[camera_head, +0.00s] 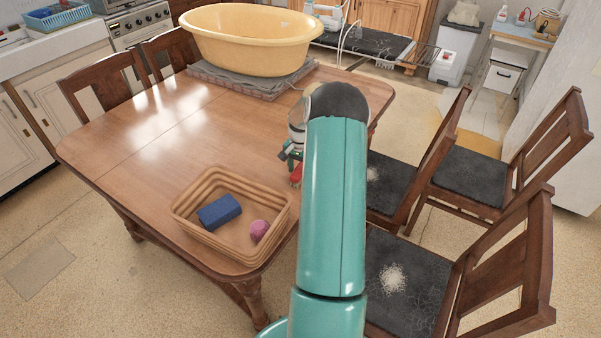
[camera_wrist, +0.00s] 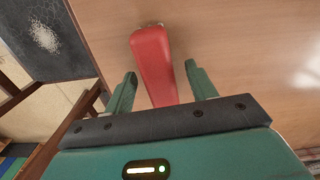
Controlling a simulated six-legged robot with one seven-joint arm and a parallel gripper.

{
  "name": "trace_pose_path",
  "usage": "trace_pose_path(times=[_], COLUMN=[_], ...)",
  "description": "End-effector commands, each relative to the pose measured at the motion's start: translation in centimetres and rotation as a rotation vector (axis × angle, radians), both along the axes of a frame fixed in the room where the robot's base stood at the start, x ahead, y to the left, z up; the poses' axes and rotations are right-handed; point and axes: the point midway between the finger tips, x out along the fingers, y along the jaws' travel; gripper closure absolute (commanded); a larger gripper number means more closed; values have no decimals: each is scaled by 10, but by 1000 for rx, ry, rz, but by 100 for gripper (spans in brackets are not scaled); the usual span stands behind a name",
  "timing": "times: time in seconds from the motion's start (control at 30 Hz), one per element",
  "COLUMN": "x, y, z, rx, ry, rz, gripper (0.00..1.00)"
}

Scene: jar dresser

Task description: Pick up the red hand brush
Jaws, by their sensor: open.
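The red hand brush (camera_wrist: 153,62) lies on the wooden table in the wrist view, extending down between my fingers, its lower end hidden behind my gripper. In the head view a small red part of the brush (camera_head: 296,175) shows just beside my arm; the rest is hidden. My gripper (camera_wrist: 160,82) is open, with one green finger on each side of the brush. The right finger looks closer to it than the left. I cannot tell whether either finger touches it.
A tan basket (camera_head: 188,222) on the table holds a blue block (camera_head: 219,212) and a pink ball (camera_head: 259,230). A yellow tub (camera_head: 248,45) stands on a grey mat at the far end. Chairs (camera_head: 500,240) line the right side. The table's left half is clear.

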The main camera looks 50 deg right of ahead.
Motion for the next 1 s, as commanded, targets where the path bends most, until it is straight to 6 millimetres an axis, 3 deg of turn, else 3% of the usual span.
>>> trace_pose_path(times=[0.17, 0.43, 0.77, 1.0], x=[0, 0, 0, 1], y=[0, 0, 0, -1], z=[0, 0, 2, 24], rx=[-1, -1, -2, -4], ry=[-1, 0, -1, -2], rz=[0, 0, 0, 1], gripper=[44, 93, 93, 93])
